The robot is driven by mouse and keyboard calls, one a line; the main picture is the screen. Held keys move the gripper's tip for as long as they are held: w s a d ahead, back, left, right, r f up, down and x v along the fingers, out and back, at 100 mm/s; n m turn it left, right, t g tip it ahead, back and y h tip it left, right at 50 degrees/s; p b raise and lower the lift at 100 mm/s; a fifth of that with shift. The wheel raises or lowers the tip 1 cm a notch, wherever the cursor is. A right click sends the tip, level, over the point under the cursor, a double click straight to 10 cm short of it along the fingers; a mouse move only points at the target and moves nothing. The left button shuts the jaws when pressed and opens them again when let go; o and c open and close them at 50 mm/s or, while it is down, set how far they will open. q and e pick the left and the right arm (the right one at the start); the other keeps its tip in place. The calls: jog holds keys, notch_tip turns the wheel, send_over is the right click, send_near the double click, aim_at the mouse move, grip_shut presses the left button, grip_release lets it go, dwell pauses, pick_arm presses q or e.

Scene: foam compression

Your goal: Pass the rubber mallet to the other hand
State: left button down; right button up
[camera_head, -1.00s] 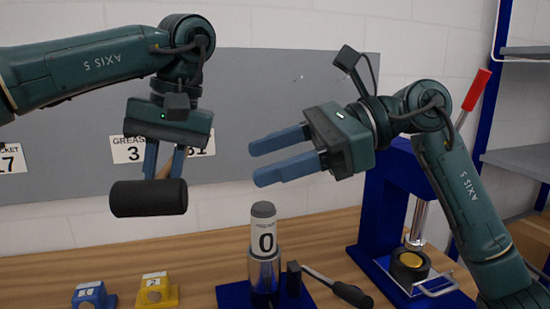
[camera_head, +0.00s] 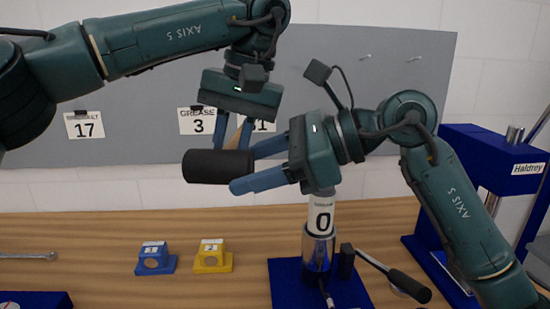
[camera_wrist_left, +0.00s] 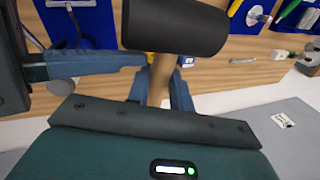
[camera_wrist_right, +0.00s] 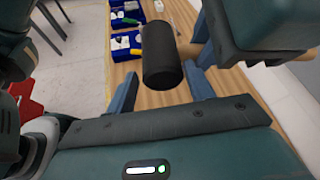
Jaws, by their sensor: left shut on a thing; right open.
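The rubber mallet has a black cylindrical head (camera_head: 218,166) and a pale wooden handle (camera_head: 232,128). My left gripper (camera_head: 233,134) is shut on the handle, holding the mallet above the table with its head hanging down. The handle also shows between the left fingers in the left wrist view (camera_wrist_left: 158,82). My right gripper (camera_head: 245,168) is open, pointing left, with its fingertips close to the right end of the head. In the right wrist view the head (camera_wrist_right: 161,55) lies between and just beyond the open fingers; contact cannot be told.
Below the right gripper stands a canister labelled 0 (camera_head: 320,216) on a blue base (camera_head: 285,273), beside a black-handled lever (camera_head: 409,286). A blue block (camera_head: 155,260) and a yellow block (camera_head: 212,258) sit on the wooden table (camera_head: 90,228). A blue press (camera_head: 480,160) stands right.

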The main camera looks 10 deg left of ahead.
jog(key=shift+s, duration=0.1)
jog(key=c, duration=1)
pick_arm(q)
jog(key=c, duration=1.2)
grip_release()
pick_arm(e)
jog(key=shift+r, duration=0.1)
pick_arm(q)
jog(key=shift+o, duration=0.2)
jog(key=shift+r, duration=0.1)
